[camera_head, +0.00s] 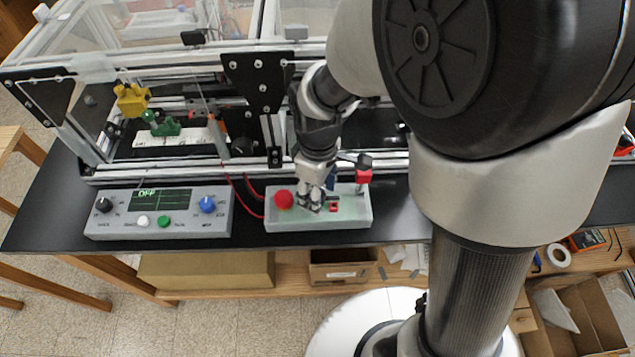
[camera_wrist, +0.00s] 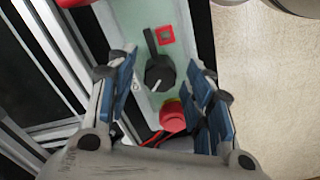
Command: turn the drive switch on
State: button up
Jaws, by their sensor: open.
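A control box with a pale green top (camera_head: 350,209) stands at the front of the black bench. In the wrist view, a black rotary knob (camera_wrist: 159,73) with a white pointer mark sits on it, between a red square part (camera_wrist: 165,35) and a red round button (camera_wrist: 172,115). I cannot read a label that names the drive switch. My gripper (camera_head: 316,206) is over the box and hides most of the knob in the head view. Its blue-padded fingers (camera_wrist: 162,72) are open on either side of the knob; contact cannot be told.
A grey console (camera_head: 160,213) at left has knobs, buttons and a display (camera_head: 160,199) reading OFF. The aluminium frame (camera_head: 200,175) stands close behind the box. The bench's front edge is just ahead of the box.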

jog(key=shift+c, duration=0.4)
jog(key=c, duration=1)
jog(key=shift+o, duration=0.2)
jog(key=shift+m, duration=0.4)
jog(key=m+p, duration=0.1)
jog(key=m, duration=0.3)
jog(key=shift+p, duration=0.35)
jog(key=m+p, duration=0.1)
jog(key=m, duration=0.3)
jog(key=m+p, duration=0.1)
jog(key=m, duration=0.4)
jog(key=shift+m+p, duration=0.3)
jog(key=shift+m, duration=1.7)
jog(key=shift+s, duration=0.1)
